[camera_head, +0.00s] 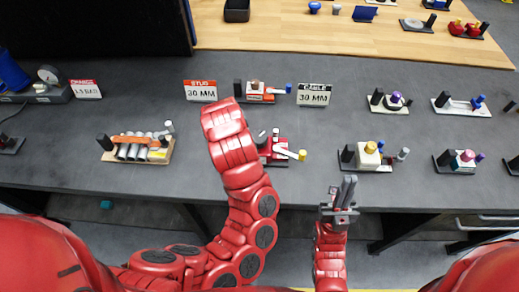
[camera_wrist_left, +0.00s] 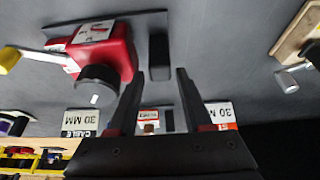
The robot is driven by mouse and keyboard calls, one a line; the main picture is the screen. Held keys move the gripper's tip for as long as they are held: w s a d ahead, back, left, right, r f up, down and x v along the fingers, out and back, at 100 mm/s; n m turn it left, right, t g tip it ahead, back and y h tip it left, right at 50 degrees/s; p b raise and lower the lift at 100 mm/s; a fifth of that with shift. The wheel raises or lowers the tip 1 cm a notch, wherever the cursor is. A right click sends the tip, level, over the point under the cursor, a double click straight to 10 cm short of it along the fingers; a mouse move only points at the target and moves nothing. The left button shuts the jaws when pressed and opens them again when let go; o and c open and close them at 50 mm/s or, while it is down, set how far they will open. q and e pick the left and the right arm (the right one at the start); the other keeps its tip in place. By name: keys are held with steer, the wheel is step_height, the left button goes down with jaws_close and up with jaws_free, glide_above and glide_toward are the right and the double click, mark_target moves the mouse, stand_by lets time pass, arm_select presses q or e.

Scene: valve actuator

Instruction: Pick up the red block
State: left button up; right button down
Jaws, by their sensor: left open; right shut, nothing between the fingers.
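The red block (camera_head: 274,151) stands on the grey table in the head view, just right of my left arm's wrist. It has a dark knob and a pale lever with a yellow end. In the left wrist view the red block (camera_wrist_left: 118,48) is at upper left, tilted by the camera angle, with its black knob facing me. My left gripper (camera_wrist_left: 160,73) is open and apart from the block, which lies left of the fingers. A black post (camera_wrist_left: 159,58) shows beyond the finger gap. In the head view my left fingers are hidden. My right gripper (camera_head: 344,186) is shut and empty at the table's front edge.
A valve unit with a yellow knob (camera_head: 369,148) stands to the right. A wooden-based unit with silver cylinders (camera_head: 135,160) is at left. Sign cards (camera_head: 201,90) and a small red-and-white unit (camera_head: 256,98) stand behind. Bare table (camera_head: 335,128) lies right of the block.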

arm_select(q)
steer(key=x, duration=0.5)
steer(key=shift+s+a, duration=0.1)
steer(key=shift+w+f, duration=0.2)
steer(key=shift+f, duration=0.2)
steer(key=shift+c, duration=0.2)
jaws_close()
stand_by(0.8)
